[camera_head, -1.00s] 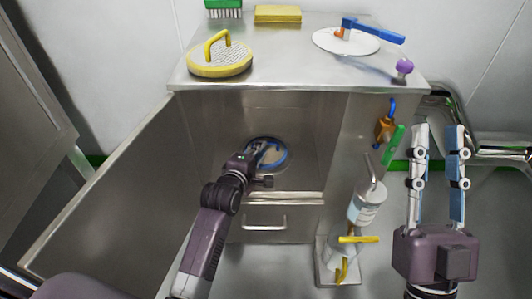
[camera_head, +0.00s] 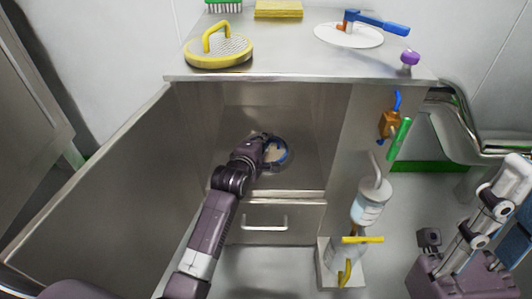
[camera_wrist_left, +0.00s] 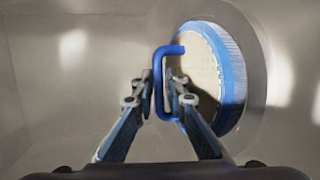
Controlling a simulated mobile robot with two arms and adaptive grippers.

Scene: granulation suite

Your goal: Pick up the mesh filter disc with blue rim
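The mesh filter disc with blue rim (camera_head: 281,149) stands inside the open steel cabinet, partly hidden by my left gripper in the head view. In the left wrist view its pale mesh face and blue rim (camera_wrist_left: 232,70) show at the right, with a blue bar handle (camera_wrist_left: 157,62) sticking out from it. My left gripper (camera_wrist_left: 158,84) has its two fingers on either side of the handle, close against it; it looks shut on the handle. In the head view the left gripper (camera_head: 270,150) reaches into the cabinet. My right gripper (camera_head: 510,175) is at the right edge, seen from the side; its opening cannot be told.
On the cabinet top are a yellow-rimmed mesh disc (camera_head: 222,52), a yellow sponge (camera_head: 279,9), and a white disc (camera_head: 335,36) with a blue-handled tool. The cabinet door (camera_head: 95,185) stands open at the left.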

